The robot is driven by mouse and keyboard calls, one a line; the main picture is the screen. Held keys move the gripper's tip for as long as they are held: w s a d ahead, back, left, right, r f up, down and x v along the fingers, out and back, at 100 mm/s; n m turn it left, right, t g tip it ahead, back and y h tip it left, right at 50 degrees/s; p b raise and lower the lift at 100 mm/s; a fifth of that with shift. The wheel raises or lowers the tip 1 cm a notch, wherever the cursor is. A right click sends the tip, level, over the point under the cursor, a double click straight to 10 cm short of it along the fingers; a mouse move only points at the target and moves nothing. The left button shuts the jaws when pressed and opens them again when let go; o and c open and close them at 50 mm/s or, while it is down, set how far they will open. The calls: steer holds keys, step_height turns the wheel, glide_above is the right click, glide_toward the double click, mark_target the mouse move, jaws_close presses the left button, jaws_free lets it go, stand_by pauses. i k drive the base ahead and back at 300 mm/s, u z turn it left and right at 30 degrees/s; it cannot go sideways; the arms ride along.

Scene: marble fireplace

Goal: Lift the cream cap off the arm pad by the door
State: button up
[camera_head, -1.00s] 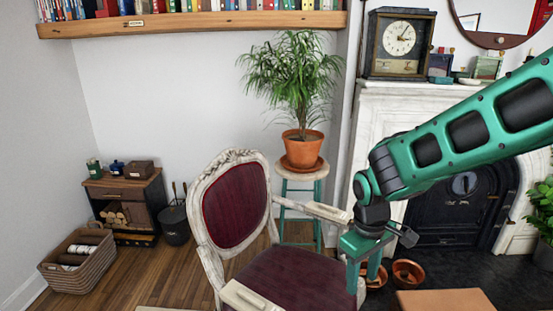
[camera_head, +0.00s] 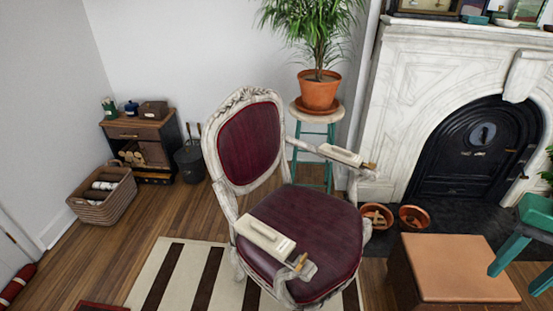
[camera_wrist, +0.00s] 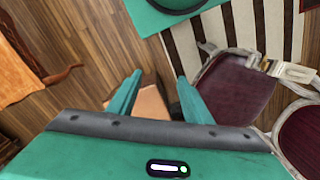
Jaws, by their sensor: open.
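The chair (camera_head: 312,235) has a whitewashed carved frame and a dark red seat and back. A cream cap (camera_head: 262,236) lies along its near arm, on the side towards the white door edge (camera_head: 12,240) at the left. A second cream cap (camera_head: 340,154) lies on the far arm, towards the fireplace. In the wrist view a cream cap (camera_wrist: 299,74) shows at the right, on a chair arm; I cannot tell which one. My teal gripper (camera_head: 513,282) is at the right edge, well apart from the chair. It is open and empty, with its fingers (camera_wrist: 160,76) spread.
A tan-topped wooden box (camera_head: 455,268) stands between the chair and my gripper. A potted plant (camera_head: 320,92) on a stool is behind the chair. Terracotta pots (camera_head: 412,218) stand by the fireplace (camera_head: 470,150). A striped rug (camera_head: 180,275) lies at the chair's front left.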

mark_target(281, 247)
steer(key=u, duration=1.05)
steer(key=k, duration=1.05)
steer(key=z, duration=1)
steer(key=i, duration=1)
steer(key=u, duration=0.05)
